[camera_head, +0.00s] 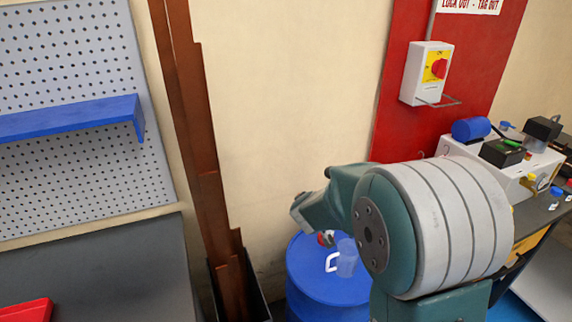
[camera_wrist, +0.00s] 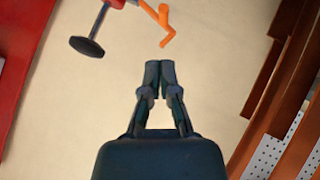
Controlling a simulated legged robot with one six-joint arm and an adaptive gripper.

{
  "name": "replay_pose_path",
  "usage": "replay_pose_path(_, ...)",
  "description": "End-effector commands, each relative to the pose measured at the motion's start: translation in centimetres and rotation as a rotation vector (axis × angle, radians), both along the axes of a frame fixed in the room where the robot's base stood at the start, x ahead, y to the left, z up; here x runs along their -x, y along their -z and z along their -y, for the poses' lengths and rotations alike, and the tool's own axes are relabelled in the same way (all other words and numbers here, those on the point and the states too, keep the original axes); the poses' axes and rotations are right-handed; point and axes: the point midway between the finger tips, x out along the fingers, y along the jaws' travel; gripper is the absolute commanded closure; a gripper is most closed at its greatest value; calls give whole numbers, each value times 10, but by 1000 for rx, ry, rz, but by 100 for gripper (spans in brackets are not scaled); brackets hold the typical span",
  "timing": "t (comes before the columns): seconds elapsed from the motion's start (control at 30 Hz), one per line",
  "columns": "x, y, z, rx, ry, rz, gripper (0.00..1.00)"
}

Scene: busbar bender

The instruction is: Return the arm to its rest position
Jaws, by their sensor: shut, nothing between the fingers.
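My gripper (camera_wrist: 160,68) shows in the middle of the wrist view, its two dark fingers drawn together at the tips with nothing between them. Beyond it is the plain beige wall (camera_wrist: 120,90). In the head view my teal and pale-grey arm is raised at the right, bent towards the left in front of the wall (camera_head: 290,100). I cannot make out the gripper's fingers there.
A blue drum (camera_head: 320,285) stands below my arm. Tall brown bars (camera_head: 200,150) lean at the wall. A switch box (camera_head: 427,72) is on a red panel (camera_head: 400,40). A cluttered bench (camera_head: 545,220) is at right, a dark worktop (camera_head: 110,265) at left. An orange piece (camera_wrist: 165,25) appears beyond the fingertips.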

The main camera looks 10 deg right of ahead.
Motion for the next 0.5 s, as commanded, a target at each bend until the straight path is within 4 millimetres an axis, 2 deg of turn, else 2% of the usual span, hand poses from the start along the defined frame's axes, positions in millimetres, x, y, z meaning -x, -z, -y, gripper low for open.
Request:
replay_pose_path(0.13,6,-15,-5,-41,-17,13,100)
replay_pose_path(0.23,19,-37,-14,-112,-43,26,100)
replay_pose_path(0.5,74,-86,-41,-293,-103,-7,100)
